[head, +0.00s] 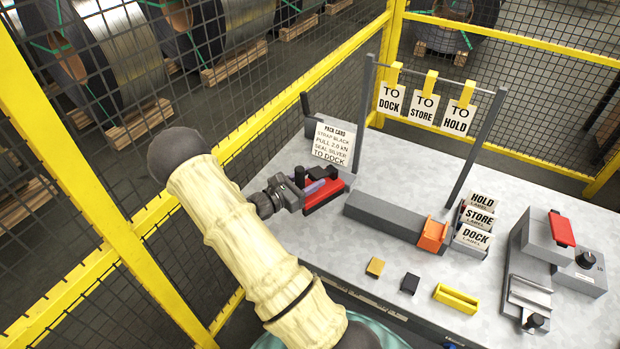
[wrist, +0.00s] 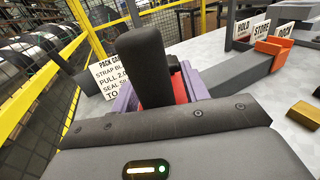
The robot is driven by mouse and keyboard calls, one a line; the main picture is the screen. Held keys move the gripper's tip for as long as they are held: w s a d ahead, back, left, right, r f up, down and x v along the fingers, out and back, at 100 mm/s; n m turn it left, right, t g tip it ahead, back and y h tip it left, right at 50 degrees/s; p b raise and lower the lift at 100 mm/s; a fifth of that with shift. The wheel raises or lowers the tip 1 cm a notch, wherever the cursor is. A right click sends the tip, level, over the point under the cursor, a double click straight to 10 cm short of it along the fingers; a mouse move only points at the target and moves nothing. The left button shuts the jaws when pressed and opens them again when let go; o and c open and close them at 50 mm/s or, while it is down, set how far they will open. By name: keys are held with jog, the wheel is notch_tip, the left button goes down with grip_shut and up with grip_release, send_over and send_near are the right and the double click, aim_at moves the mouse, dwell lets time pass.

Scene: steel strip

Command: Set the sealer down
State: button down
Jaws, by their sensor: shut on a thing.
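The sealer (head: 325,197), which looks red and dark grey, is at the left end of the bench, in front of the pack card. My gripper (head: 309,187) is shut on it, with purple finger parts on either side. In the wrist view, a black upright handle (wrist: 145,65) rises between the purple fingers, and a red part (wrist: 180,88) shows behind it. The sealer is low over the bench top; I cannot tell whether its underside touches. My gripper hides part of it.
The pack card (head: 332,143) stands behind. A long grey bar with an orange end block (head: 433,234) lies to the right, near the label holders (head: 475,222). Small yellow and black blocks lie in front. A grey machine (head: 550,255) stands far right. Yellow mesh fencing (head: 290,85) borders the bench.

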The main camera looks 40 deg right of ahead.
jog(key=shift+f+b, duration=2.2)
jog(key=shift+f, duration=1.25)
jog(key=shift+w, duration=0.15)
jog(key=shift+d+f, duration=0.1)
jog(key=shift+f, duration=0.05)
jog(key=shift+d+f, duration=0.1)
jog(key=c, duration=0.7)
grip_release()
jog(key=shift+a, duration=0.2)
jog(key=shift+o, duration=0.2)
jog(key=shift+s+f, duration=0.2)
jog(key=a+b, duration=0.3)
jog(key=a, duration=1.4)
jog(key=shift+a+r+b, duration=0.2)
jog(key=shift+b, duration=0.2)
